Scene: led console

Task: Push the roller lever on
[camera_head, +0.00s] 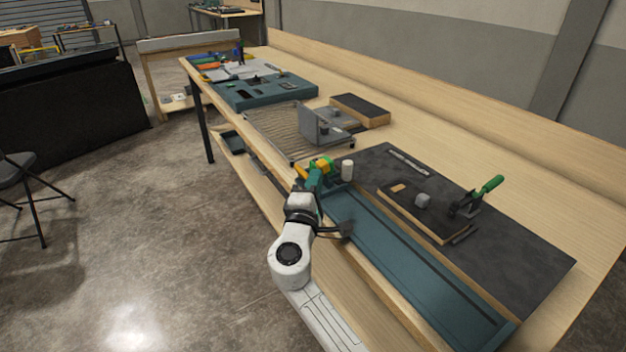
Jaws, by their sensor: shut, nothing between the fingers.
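I cannot pick out the roller lever for certain. A grey upright plate (309,125) with small fittings beside it stands on a ribbed board in the middle of the bench. My gripper (346,231) seems to be the small dark end beside my white arm, above the near edge of the teal tray. It is shut and empty, well left of the fixture board and apart from the grey plate. Its fingertips are too small to make out.
The long teal tray (425,265) lies along the bench front. Green and yellow items (319,168) and a white cylinder (347,170) are at its far end. A teal panel (262,93) and tools lie farther back. Bare wood (455,125) is clear along the wall.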

